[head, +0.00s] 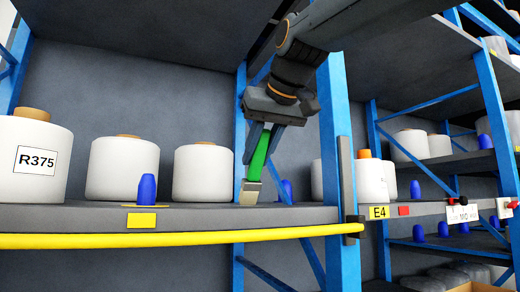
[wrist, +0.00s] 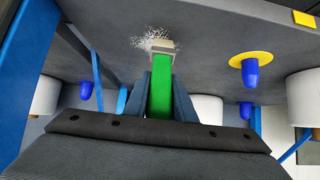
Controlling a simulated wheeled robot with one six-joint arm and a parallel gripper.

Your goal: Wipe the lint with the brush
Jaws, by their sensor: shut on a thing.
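A brush with a green handle (head: 260,160) and a pale head (head: 250,193) is held by my gripper (head: 264,128), whose fingers are shut on the handle. The brush points down with its head at the grey shelf, near the shelf's front edge. In the wrist view, the green handle (wrist: 160,92) lies between the fingers of my gripper (wrist: 160,88). A patch of white lint (wrist: 152,40) is spread around the far side and left of the brush head (wrist: 163,47). The lint cannot be made out in the head view.
White bobbins (head: 122,169) and a blue peg (head: 147,189) stand on the shelf (head: 70,217) to the left. A blue upright (head: 337,150) stands close to the right of my gripper. A yellow rail (head: 170,238) runs along the shelf front.

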